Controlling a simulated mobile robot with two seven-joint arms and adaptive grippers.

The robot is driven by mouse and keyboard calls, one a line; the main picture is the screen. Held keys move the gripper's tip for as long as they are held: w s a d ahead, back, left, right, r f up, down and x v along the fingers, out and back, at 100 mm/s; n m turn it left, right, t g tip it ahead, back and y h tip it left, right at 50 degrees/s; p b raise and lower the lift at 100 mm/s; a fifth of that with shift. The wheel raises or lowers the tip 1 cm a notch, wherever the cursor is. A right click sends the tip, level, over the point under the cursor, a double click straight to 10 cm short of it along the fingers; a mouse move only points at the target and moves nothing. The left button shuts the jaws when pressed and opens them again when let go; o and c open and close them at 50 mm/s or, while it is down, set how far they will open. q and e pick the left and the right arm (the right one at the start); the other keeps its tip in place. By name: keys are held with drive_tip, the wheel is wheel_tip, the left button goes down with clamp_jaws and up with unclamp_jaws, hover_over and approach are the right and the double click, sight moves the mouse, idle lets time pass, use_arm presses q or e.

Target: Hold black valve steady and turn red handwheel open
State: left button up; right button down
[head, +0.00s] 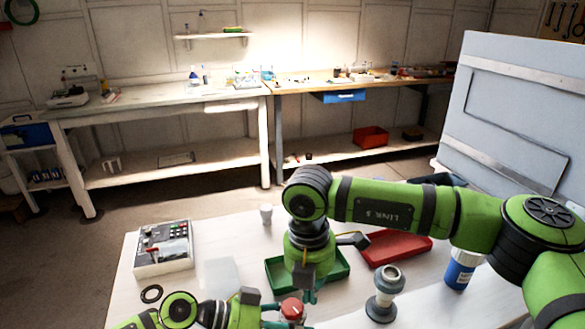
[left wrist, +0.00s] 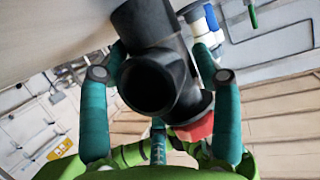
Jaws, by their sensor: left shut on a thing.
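The black valve (left wrist: 150,85) fills the middle of the left wrist view, its round open end facing the camera. My left gripper (left wrist: 160,95) is shut on it, with teal fingers on both sides. The red handwheel (left wrist: 196,128) shows at the valve's lower right. In the head view the red handwheel (head: 292,309) is near the bottom edge, beside my left gripper (head: 278,316). My right gripper (head: 308,291) points down just above and beside the handwheel; its fingers are partly hidden, so contact and opening cannot be told.
A green tray (head: 341,272) and a red tray (head: 398,247) lie on the white table behind the grippers. A grey flanged fitting (head: 386,290) and a blue-white bottle (head: 461,268) stand right. A control box (head: 163,250) and black ring (head: 151,294) are left.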

drive_tip(key=shift+s+f, duration=0.15)
drive_tip(key=shift+f, duration=0.45)
drive_tip(key=shift+w+a, duration=0.2)
drive_tip(key=shift+w, duration=0.05)
drive_tip(key=shift+w+a, duration=0.7)
drive_tip(key=shift+a, duration=0.15)
drive_tip(key=shift+w+a+r, duration=0.1)
idle(0.4)
drive_tip(key=shift+w, duration=0.1)
